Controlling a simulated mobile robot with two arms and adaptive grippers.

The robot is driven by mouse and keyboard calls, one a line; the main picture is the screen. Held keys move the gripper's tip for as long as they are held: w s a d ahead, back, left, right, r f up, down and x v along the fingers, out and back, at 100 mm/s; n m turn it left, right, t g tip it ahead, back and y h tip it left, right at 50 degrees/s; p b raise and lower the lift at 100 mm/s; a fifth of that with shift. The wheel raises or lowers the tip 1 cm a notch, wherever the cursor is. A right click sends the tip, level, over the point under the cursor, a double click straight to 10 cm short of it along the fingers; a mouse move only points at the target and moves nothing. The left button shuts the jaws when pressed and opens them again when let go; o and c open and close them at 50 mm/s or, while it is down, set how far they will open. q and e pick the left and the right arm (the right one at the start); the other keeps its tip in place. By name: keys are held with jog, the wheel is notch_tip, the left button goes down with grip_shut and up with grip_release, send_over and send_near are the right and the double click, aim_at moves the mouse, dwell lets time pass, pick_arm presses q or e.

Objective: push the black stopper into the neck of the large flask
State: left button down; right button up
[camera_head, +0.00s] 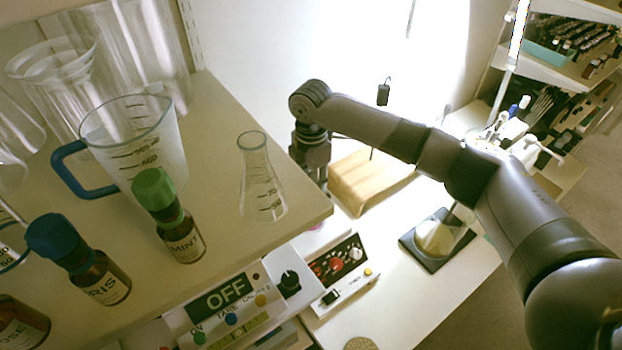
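A flask with pale yellow contents (436,236) stands on a black square plate at the right of the lower bench. My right arm passes in front of its upper part, so its neck is hidden. A smaller clear conical flask (262,185) with graduations stands on the upper shelf, its mouth open. I cannot clearly make out the black stopper. My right gripper (318,180) points down just beyond the shelf's right edge. The shelf corner hides its fingertips, so I cannot tell whether it is open or holds anything. My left gripper is not in view.
The shelf (225,235) also holds a blue-handled jug (140,150), a green-capped bottle (178,235) and blue-capped bottle (95,275). Below are an OFF display panel (225,305), a control box (340,265) and a wooden block (365,185). A small black item (383,95) is near the wall.

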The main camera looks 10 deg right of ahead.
jog(key=shift+f, duration=0.35)
jog(key=o, duration=1)
jog(key=shift+r, duration=0.15)
notch_tip(320, 180, up, 5)
jog(key=p, duration=0.5)
jog(key=shift+r+p, duration=0.65)
jog(key=shift+r, duration=0.25)
